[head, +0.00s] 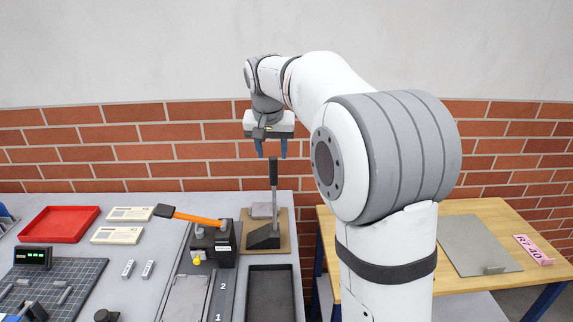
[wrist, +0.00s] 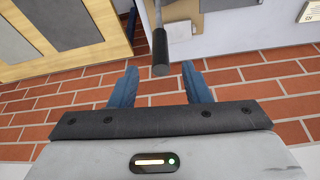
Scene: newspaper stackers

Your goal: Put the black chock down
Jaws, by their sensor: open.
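My gripper (head: 271,150) is high in front of the brick wall, with its blue fingers pointing down. It is open, and nothing is held between the fingers, which also show spread apart in the wrist view (wrist: 160,72). I cannot surely pick out the black chock. A black wedge-shaped block (head: 263,238) sits on a brown board, at the foot of an upright lever. The lever's dark grip (head: 273,169) stands below my gripper in the head view. In the wrist view the grip (wrist: 160,55) appears between and beyond the fingertips.
A black device (head: 214,248) with an orange-handled tool across its top stands left of the lever. A black tray (head: 270,296) lies in front. A red tray (head: 59,223) is at left.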

